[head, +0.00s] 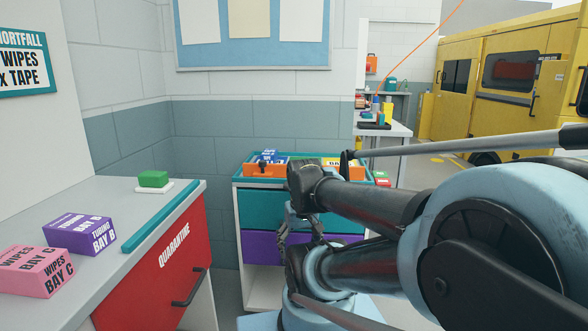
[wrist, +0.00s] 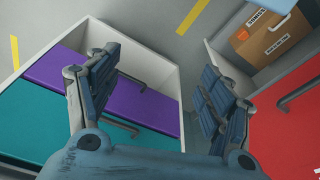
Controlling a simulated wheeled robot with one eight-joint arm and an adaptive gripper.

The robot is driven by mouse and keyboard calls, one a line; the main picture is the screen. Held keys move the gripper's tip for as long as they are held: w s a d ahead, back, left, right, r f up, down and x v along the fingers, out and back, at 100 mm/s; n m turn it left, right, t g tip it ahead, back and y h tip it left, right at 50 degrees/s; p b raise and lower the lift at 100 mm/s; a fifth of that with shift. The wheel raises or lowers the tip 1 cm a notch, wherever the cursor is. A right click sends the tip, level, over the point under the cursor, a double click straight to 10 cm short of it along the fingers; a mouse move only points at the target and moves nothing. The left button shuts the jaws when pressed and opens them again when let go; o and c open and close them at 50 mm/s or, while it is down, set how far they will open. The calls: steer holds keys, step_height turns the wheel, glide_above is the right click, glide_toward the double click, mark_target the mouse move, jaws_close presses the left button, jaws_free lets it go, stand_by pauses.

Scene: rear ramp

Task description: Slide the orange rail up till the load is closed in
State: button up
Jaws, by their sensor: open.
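Orange pieces (head: 262,171) show along the top of a white cart (head: 263,286); I cannot tell which part is the rail. A dark knob (head: 263,166) stands at the left orange piece, with a blue labelled box (head: 268,156) behind it. A yellow labelled box (head: 338,162) sits farther right, partly behind my arm. My gripper (wrist: 162,64) is open and empty, pointing down in front of the cart's drawers, below its top. It shows partly behind my arm in the head view (head: 300,232). The orange pieces do not show in the wrist view.
A grey counter (head: 150,225) at left holds pink (head: 35,270) and purple (head: 78,234) boxes and a green block (head: 153,179). Its red quarantine drawer (head: 160,265) has a dark handle. A cardboard box (wrist: 270,38) lies near the counter. Floor shows between cart and counter.

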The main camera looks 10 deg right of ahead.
steer(key=shift+c, duration=0.9)
steer(key=r+n, duration=0.1)
steer(key=w+r+n, duration=0.1)
steer(key=r, duration=0.1)
steer(key=shift+a+r, duration=0.15)
steer(key=c, duration=1.4)
steer(key=w+r+n, duration=0.3)
steer(key=w+a+r+n, duration=0.1)
steer(key=w+r+n, duration=0.2)
steer(key=w+a+r+n+h, duration=0.1)
steer(key=w+r+n, duration=0.2)
steer(key=w+r, duration=0.1)
steer(key=shift+a, duration=0.2)
jaws_close()
steer(key=w+a+r+n+h, duration=0.1)
steer(key=w+a+r+n, duration=0.5)
steer(key=w+n, duration=0.25)
steer(key=w+a+r+n+h, duration=0.1)
steer(key=w+a+r+n, duration=0.5)
steer(key=w, duration=0.3)
steer(key=w+d+f+n, duration=0.1)
steer(key=w+d+f, duration=0.4)
steer(key=f, duration=0.5)
steer(key=shift+w+d+f+t, duration=0.15)
steer(key=shift+w+d+t, duration=0.1)
steer(key=shift+t, duration=0.15)
